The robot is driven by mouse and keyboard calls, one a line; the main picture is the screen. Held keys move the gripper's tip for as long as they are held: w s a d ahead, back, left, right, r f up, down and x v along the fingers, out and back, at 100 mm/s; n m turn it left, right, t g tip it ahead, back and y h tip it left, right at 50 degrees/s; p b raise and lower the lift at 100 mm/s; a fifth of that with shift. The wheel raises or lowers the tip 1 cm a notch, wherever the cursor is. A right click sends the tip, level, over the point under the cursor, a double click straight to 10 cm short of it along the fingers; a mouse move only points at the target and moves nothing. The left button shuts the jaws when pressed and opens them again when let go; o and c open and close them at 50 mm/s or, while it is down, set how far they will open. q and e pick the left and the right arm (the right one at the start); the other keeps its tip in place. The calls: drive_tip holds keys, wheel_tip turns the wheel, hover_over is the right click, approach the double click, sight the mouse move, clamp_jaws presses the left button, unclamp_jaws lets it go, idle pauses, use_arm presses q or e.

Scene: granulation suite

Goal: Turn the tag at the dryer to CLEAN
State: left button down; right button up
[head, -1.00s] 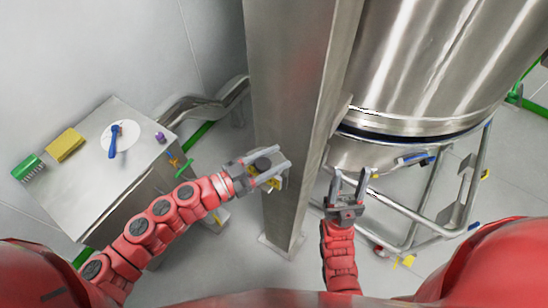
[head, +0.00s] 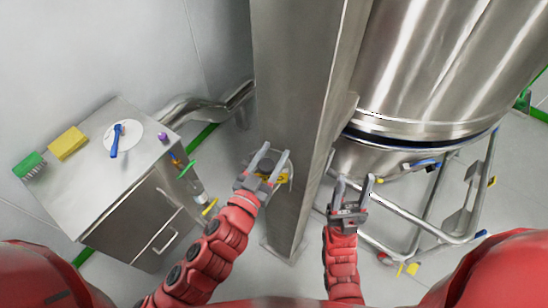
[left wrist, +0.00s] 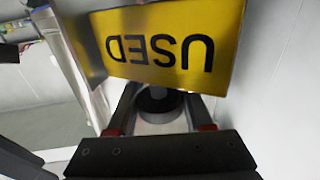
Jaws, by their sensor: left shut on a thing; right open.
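The yellow tag (head: 282,179) is on the steel column (head: 290,60) beside the dryer, mostly hidden behind my left gripper (head: 272,153). In the left wrist view the tag (left wrist: 168,42) shows the word USED upside down. A dark round knob (left wrist: 158,101) with a pale ring sits just below the tag's plate, between my left fingers. My left gripper is shut on this knob. No CLEAN face is in view. My right gripper (head: 354,182) is open and empty, right of the column and in front of the steel vessel (head: 430,80).
A tubular frame (head: 425,236) stands under the vessel. A bent pipe (head: 205,106) runs behind the column.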

use_arm(q)
drive_tip(key=shift+r+n+t+y, duration=0.3)
drive_tip(key=shift+n+t+y, duration=0.4)
drive_tip(key=shift+y, duration=0.5)
drive_tip(key=shift+w+a+f+n+y+b, duration=0.1)
drive_tip(key=shift+a+n+y+b, duration=0.1)
drive_tip(key=shift+n+y+b, duration=0.35)
drive_tip(key=y, duration=0.1)
drive_tip(key=n+y+b, duration=0.2)
drive_tip(key=shift+a+f+t+y, duration=0.25)
drive_tip(key=shift+a+f+t, duration=0.05)
drive_tip(key=shift+f, duration=0.1)
drive_tip(key=n+y+b, duration=0.1)
drive_tip(key=y+b, duration=0.1)
drive_tip(key=b, duration=0.1)
drive_tip(key=n+y+b, duration=0.2)
drive_tip(key=b, duration=0.1)
drive_tip(key=a+n+y+b, duration=0.1)
drive_tip(key=y+b, duration=0.1)
drive_tip(key=b, duration=0.1)
drive_tip(key=shift+f+n+g+y, duration=0.25)
drive_tip(key=shift+f+g+y, duration=0.05)
drive_tip(key=shift+g+y, duration=0.1)
drive_tip(key=shift+a+r+n+g+y+b, duration=0.25)
drive_tip(key=shift+n+y+b, duration=0.35)
drive_tip(key=shift+y+b, duration=0.3)
drive_tip(key=c, duration=0.6)
unclamp_jaws()
